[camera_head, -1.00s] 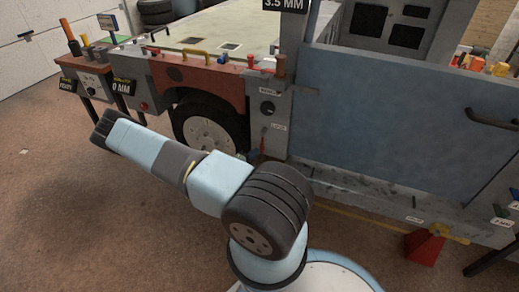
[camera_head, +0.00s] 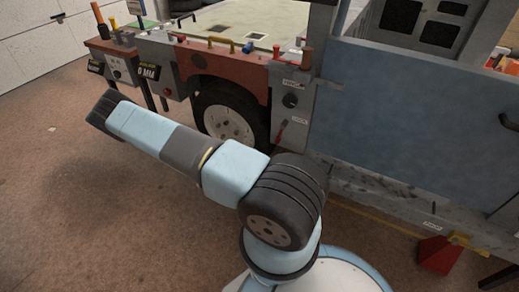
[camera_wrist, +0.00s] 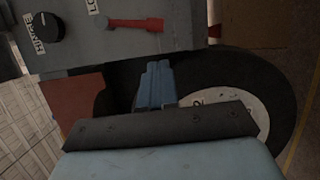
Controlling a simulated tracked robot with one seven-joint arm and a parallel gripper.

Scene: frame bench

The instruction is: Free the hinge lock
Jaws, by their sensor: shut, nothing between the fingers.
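The hinge lock's red lever (camera_head: 281,128) is on a grey post, beside a white LOCK label (camera_head: 300,121). A black knob (camera_head: 290,101) with a HINGE label sits above it. In the wrist view the red lever (camera_wrist: 138,24) lies lengthwise across the top, with the knob (camera_wrist: 46,27) to its left. My gripper (camera_wrist: 158,68) shows two blue fingers together, shut and empty. In the picture its tips are below the lever and apart from it, in front of the dark tyre. In the head view I cannot make out my gripper.
A blue door panel (camera_head: 410,125) with a handle fills the right. A wheel (camera_head: 228,120) sits under the red-brown side panel left of the post. A red wedge (camera_head: 438,253) stands on the floor at lower right.

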